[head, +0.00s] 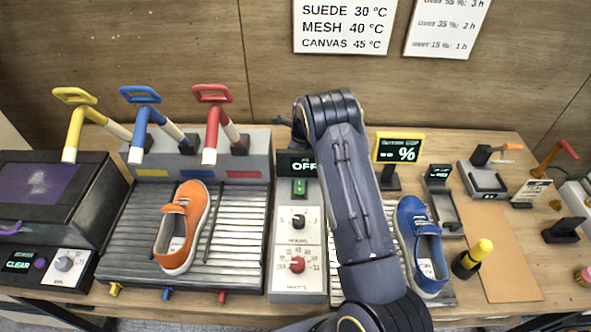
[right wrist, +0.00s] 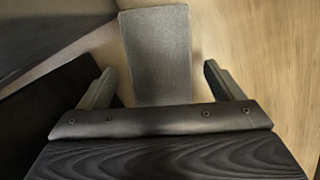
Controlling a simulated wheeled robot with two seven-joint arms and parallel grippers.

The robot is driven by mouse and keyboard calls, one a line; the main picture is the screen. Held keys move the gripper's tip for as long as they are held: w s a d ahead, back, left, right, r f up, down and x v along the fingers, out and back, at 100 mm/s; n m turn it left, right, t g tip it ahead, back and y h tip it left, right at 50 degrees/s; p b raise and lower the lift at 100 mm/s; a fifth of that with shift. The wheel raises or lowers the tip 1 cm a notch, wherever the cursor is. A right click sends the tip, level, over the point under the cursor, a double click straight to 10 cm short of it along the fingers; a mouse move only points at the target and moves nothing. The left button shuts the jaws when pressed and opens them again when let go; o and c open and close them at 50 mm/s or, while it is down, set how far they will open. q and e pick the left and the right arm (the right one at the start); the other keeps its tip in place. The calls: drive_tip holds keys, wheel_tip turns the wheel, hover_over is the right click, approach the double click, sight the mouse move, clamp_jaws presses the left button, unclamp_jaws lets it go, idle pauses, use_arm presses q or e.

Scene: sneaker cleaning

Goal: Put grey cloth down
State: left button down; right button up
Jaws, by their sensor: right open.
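The grey cloth (right wrist: 160,45) is a flat grey rectangle in the right wrist view, lying on a light wooden surface. My right gripper (right wrist: 160,72) is open, with one finger on each side of the cloth's near part and a gap on both sides. I cannot tell whether the gripper touches the cloth. In the head view my right arm reaches up the middle of the bench; its gripper and the cloth cannot be made out there. My left gripper is not in view.
An orange sneaker (head: 184,228) lies on the left ribbed rack (head: 120,240), below yellow, blue and red levers. A blue sneaker (head: 421,246) lies right of my arm. A control box (head: 298,268) reads OFF. A yellow-capped bottle (head: 472,258) stands by a brown mat (head: 505,260).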

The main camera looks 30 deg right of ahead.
drive_tip(key=shift+w+f, duration=0.1)
drive_tip(key=shift+f, duration=0.3)
drive_tip(key=shift+r, duration=0.1)
drive_tip(key=c, duration=1.2)
drive_tip(key=shift+o, duration=0.2)
